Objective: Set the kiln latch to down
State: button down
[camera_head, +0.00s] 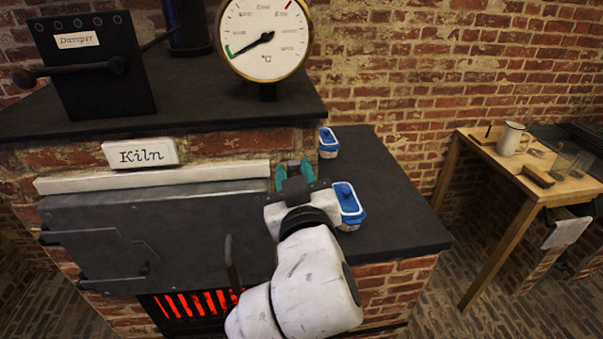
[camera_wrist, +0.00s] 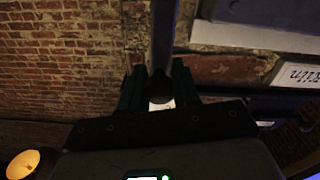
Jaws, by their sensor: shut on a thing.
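The kiln (camera_head: 160,240) has a grey metal front under a white "Kiln" sign (camera_head: 140,153). My gripper (camera_head: 294,172), with teal fingers, is at the right end of the kiln front, below the dark top. In the wrist view the fingers (camera_wrist: 160,90) are closed around a dark round knob (camera_wrist: 160,93) on a straight bar (camera_wrist: 163,40), which appears to be the kiln latch. In the head view my gripper and arm hide most of the latch, so its full angle is not clear.
Two blue-lidded jars (camera_head: 348,204) (camera_head: 328,142) stand on the dark ledge right of my gripper, the nearer one close to it. A dial gauge (camera_head: 265,40) and a damper box (camera_head: 92,65) are on top. Glowing red slots (camera_head: 195,303) lie below. A wooden table (camera_head: 480,150) stands right.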

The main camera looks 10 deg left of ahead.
jog(key=shift+s+a+f+n, duration=0.3)
jog(key=shift+a+n, duration=0.6)
jog(key=shift+n, duration=0.35)
jog(key=shift+s+a+f+n, duration=0.25)
jog(key=shift+a+n, duration=0.6)
jog(key=shift+n, duration=0.35)
jog(key=shift+s+a+f+n, duration=0.2)
jog(key=shift+a+f+n, duration=0.1)
jog(key=shift+a+n, duration=0.8)
jog(key=shift+d+n, duration=0.2)
jog(key=shift+n, duration=0.05)
jog(key=c, duration=0.8)
grip_release()
jog(key=b+v, duration=0.1)
jog(key=v, duration=0.9)
jog(key=shift+s+d+b, duration=0.1)
jog(key=shift+s+b, duration=0.2)
jog(key=shift+s, duration=0.1)
